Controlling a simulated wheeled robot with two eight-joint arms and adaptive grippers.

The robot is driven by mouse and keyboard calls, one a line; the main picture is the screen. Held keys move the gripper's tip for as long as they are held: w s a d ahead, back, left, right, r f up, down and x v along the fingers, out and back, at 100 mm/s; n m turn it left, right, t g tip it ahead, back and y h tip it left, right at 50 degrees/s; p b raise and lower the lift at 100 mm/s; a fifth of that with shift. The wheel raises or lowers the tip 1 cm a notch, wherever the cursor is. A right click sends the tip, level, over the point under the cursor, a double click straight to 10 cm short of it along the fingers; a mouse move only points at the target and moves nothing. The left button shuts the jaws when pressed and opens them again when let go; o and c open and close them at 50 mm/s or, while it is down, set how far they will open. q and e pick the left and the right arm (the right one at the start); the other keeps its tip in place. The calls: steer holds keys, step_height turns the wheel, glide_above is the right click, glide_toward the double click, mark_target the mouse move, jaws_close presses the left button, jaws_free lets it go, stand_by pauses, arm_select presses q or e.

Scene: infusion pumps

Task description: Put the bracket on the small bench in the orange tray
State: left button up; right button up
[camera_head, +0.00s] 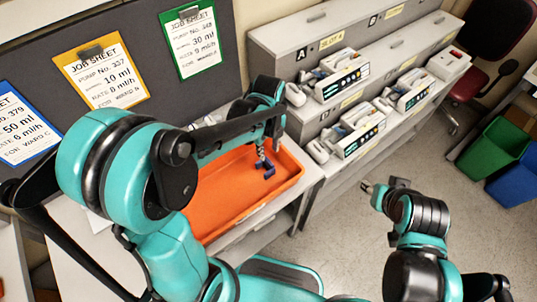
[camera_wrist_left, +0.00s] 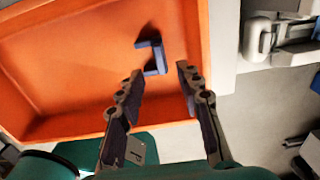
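The orange tray (camera_head: 228,217) stands on a white bench beside the grey board; its floor and walls also fill the upper part of the left wrist view (camera_wrist_left: 60,70). A small blue U-shaped bracket (camera_head: 269,172) is within the tray's outline, near its right side; it also shows in the left wrist view (camera_wrist_left: 153,58). My left gripper (camera_head: 262,152) points down over the tray. In the wrist view its fingers (camera_wrist_left: 158,75) are spread with nothing between them, and the bracket is just beyond the tips. My right gripper (camera_head: 372,187) is apart from the tray, over the floor; its fingers are too small to read.
Several white infusion pumps (camera_head: 333,78) stand on the grey stepped shelf (camera_head: 292,42) right of the tray. Coloured job sheets (camera_head: 100,72) hang on the board behind. Green (camera_head: 492,147) and blue (camera_head: 514,178) bins and a dark red chair (camera_head: 490,30) are at the far right.

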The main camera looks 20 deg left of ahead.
mark_target(268, 161)
arm_select(q)
step_height(268, 161, up, 2)
steer(key=shift+r, duration=0.25)
steer(key=s+a+r+n+t, duration=0.2)
steer(key=s+n, duration=0.3)
steer(key=n, duration=0.7)
steer(key=s+a+r+n+t, duration=0.2)
steer(key=s+r+n+t, duration=0.3)
steer(key=n, duration=0.8)
steer(key=shift+a+r+n, duration=0.25)
steer(key=shift+a+n, duration=0.05)
steer(key=shift+a, duration=0.05)
steer(key=shift+s, duration=0.1)
step_height(268, 161, down, 7)
steer(key=b, duration=0.6)
